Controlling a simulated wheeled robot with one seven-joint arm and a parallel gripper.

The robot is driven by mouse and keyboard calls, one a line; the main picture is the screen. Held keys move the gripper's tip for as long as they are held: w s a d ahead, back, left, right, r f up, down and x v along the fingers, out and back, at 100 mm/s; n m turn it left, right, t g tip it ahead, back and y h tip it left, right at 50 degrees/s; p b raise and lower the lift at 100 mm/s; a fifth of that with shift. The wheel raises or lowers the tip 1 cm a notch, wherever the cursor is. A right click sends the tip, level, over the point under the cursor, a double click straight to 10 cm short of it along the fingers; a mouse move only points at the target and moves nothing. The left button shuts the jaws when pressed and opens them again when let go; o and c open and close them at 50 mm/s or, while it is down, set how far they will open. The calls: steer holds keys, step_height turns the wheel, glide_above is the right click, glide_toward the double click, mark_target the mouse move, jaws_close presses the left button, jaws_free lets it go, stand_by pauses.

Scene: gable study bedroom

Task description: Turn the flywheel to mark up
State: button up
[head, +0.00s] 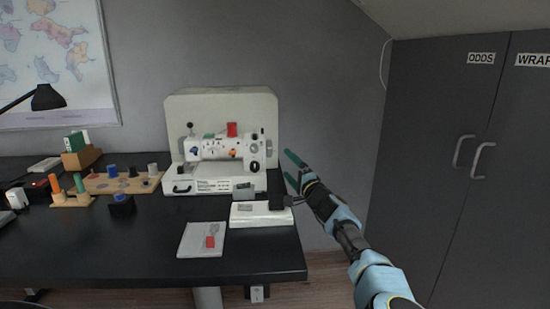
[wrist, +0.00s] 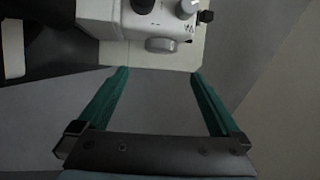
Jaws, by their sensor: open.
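The white sewing machine (head: 212,173) stands at the back of the black desk. Its flywheel looks to be the grey round wheel (wrist: 162,45) sticking out of the machine's end in the wrist view. No mark can be made out on it. My gripper (head: 289,167) is open and empty, just right of the machine. In the wrist view its green fingers (wrist: 159,73) point towards the wheel, one to each side, with the tips short of it. I see no contact.
A white box with a black part (head: 262,218) stands on the desk below my gripper. A pale pad with a red item (head: 190,245) lies front left of it. A grey cabinet (head: 430,110) stands at the right. The space between desk and cabinet is open.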

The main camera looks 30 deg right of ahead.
mark_target(269, 149)
steer(key=w+r+p, duration=0.2)
steer(key=w, duration=0.8)
steer(key=shift+w+d, duration=0.15)
steer(key=shift+w, duration=0.2)
steer(key=shift+p, duration=0.3)
steer(key=c, duration=1.2)
